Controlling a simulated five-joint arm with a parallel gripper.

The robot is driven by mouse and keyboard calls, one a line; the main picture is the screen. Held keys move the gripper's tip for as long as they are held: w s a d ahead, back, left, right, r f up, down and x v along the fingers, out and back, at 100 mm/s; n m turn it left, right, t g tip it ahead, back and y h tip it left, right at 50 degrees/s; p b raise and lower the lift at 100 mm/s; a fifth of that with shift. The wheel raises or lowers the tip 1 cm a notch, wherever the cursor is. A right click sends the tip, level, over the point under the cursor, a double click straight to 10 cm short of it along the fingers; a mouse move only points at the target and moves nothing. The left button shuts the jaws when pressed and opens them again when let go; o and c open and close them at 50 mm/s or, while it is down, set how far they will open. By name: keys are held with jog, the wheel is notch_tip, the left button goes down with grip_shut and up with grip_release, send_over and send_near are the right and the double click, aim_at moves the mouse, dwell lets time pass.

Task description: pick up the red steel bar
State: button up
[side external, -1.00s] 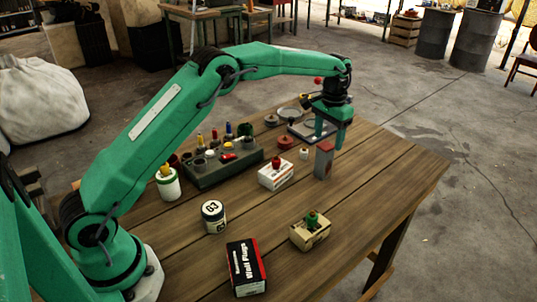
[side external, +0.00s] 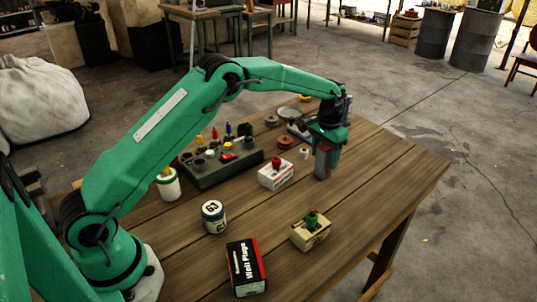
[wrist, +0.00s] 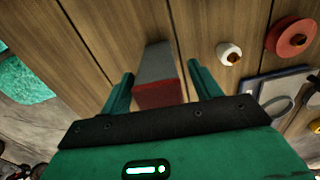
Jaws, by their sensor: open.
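The bar's upper part is partly hidden by the gripper in the side view.
A white and red box (side external: 276,175) stands just left of the bar. A red round piece (side external: 285,143) and a small pale piece (side external: 304,154) lie behind it. A green holder (side external: 225,168) with several items stands further left. The table's right side is clear.

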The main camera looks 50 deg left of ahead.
jog(key=shift+f, duration=0.1)
dwell(0.4)
jog(key=c, duration=1.2)
jog(key=shift+c, duration=0.2)
jog(key=shift+r, duration=0.2)
jog(key=shift+r, duration=0.55)
notch_tip(320, 180, up, 3)
jog(key=shift+d, duration=0.1)
jog(key=s+d+r, duration=0.6)
jog(key=d, duration=0.3)
jog(key=shift+s+d+r, duration=0.15)
jog(key=shift+d+r, duration=0.15)
jog(key=shift+d, duration=0.05)
